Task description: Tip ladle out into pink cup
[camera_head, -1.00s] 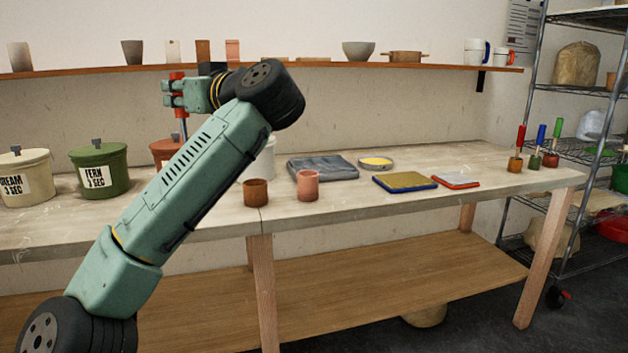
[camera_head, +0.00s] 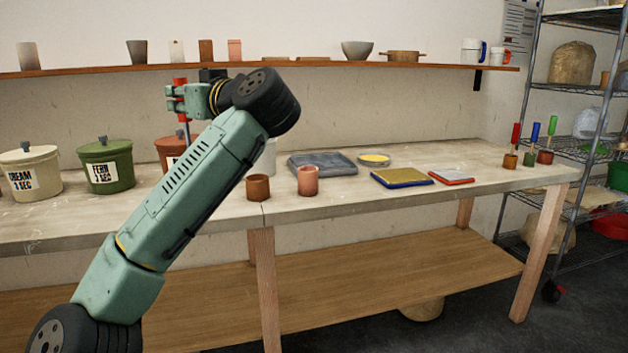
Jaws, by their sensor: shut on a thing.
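The pink cup (camera_head: 308,181) stands upright on the table, just right of a brown cup. My gripper (camera_head: 181,98) is raised above the back left of the table, left of the pink cup and higher than it. It is shut on the red handle of the ladle (camera_head: 180,85), which hangs roughly upright. A grey shaft runs down from the handle toward the red-brown bucket (camera_head: 166,147). The ladle's bowl is hidden behind my arm or in the bucket; I cannot tell which.
A cream bucket (camera_head: 30,173) and a green bucket (camera_head: 106,165) stand at the left. The brown cup (camera_head: 258,188) is beside the pink cup. A shelf (camera_head: 330,63) runs above.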

